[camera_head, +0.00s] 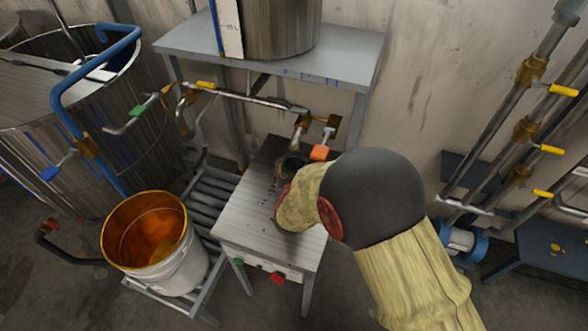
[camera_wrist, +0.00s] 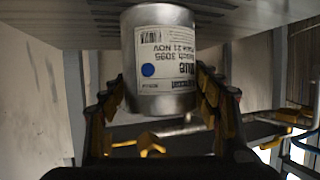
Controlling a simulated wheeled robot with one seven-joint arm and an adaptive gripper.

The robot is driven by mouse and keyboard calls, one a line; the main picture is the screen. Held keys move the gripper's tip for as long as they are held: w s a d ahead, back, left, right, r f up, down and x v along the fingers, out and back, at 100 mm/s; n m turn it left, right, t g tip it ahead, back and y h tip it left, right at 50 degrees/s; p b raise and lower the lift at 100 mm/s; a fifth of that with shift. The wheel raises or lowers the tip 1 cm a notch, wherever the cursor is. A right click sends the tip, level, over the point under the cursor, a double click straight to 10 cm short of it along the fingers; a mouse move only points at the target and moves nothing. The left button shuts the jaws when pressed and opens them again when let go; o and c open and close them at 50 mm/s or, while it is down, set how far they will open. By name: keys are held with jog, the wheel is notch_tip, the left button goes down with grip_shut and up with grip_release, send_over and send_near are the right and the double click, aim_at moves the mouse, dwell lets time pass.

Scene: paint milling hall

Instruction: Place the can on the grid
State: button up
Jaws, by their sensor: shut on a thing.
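In the wrist view, a grey metal can (camera_wrist: 165,60) with a white label and a blue dot stands between the two fingers of my gripper (camera_wrist: 160,88). The gripper is shut on it. The label appears upside down in this picture. A pale, finely lined surface (camera_wrist: 85,22) lies by the can's upper end in the picture; I cannot tell whether they touch. In the head view, my arm hides the can and most of the gripper over a small metal stand (camera_head: 245,230). I cannot clearly make out the grid beneath my arm.
An orange-handled valve (camera_head: 319,153) and pipes sit close behind the gripper. A higher shelf (camera_head: 345,65) carries a large metal vessel (camera_head: 280,25). The stand's left front top is clear.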

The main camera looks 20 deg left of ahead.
jog(key=shift+r, duration=0.15)
jog(key=shift+f, duration=0.25)
jog(key=o, duration=1.2)
jog(key=shift+r, duration=0.15)
jog(key=shift+s+r, duration=0.15)
jog(key=shift+r, duration=0.05)
jog(key=p+v, duration=0.3)
jog(key=v, duration=0.8)
jog(key=shift+s+d, duration=0.15)
jog(key=shift+s, duration=0.25)
